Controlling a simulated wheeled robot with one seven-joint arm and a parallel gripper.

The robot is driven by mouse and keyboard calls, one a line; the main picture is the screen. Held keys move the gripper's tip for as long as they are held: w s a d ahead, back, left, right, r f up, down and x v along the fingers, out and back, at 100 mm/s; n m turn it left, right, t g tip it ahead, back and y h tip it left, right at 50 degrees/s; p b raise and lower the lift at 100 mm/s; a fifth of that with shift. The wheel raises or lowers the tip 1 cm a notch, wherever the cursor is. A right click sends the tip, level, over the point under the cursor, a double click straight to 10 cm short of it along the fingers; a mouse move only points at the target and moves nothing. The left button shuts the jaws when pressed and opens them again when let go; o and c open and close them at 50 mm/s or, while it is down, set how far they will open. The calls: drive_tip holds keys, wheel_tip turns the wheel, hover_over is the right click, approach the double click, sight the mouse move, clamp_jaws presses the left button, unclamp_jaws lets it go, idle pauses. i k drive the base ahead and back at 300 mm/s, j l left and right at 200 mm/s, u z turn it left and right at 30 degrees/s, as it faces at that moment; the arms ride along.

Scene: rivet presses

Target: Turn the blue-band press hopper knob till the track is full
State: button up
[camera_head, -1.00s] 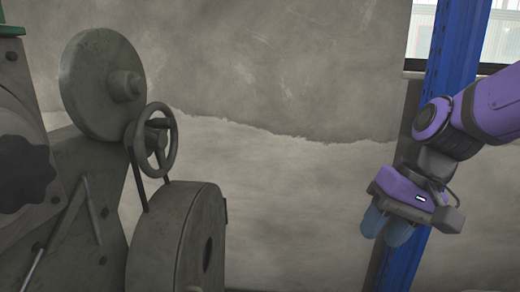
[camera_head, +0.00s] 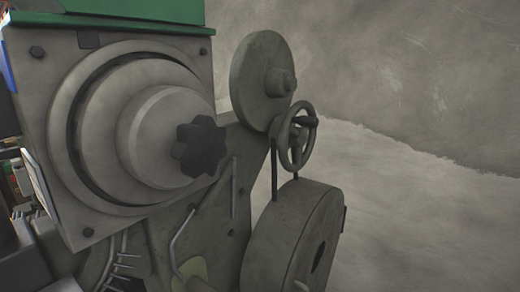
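A grey press fills the left and middle of the head view. A dark lobed knob (camera_head: 200,146) sits at the centre of a stepped round hub (camera_head: 130,130) on the press's square face. A small blue strip (camera_head: 8,68) shows at the upper left edge of this press; I cannot tell whether it is the blue band. The track is not clearly visible. My gripper is out of view.
A green part (camera_head: 130,14) tops the press. To its right are a round disc (camera_head: 258,80), a handwheel (camera_head: 297,137) and a large flywheel (camera_head: 292,238). Thin bent rods (camera_head: 183,240) stick out below the knob. The stained wall (camera_head: 430,130) has clear floor-side space before it.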

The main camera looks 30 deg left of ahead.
sight(200, 146)
drive_tip(key=k+u, duration=0.3)
drive_tip(key=i+u, duration=0.1)
drive_tip(key=u, duration=0.35)
drive_tip(key=i+u, duration=0.1)
drive_tip(key=u, duration=0.35)
drive_tip(key=l+u, duration=0.15)
drive_tip(key=u, duration=0.35)
drive_tip(key=i, duration=0.05)
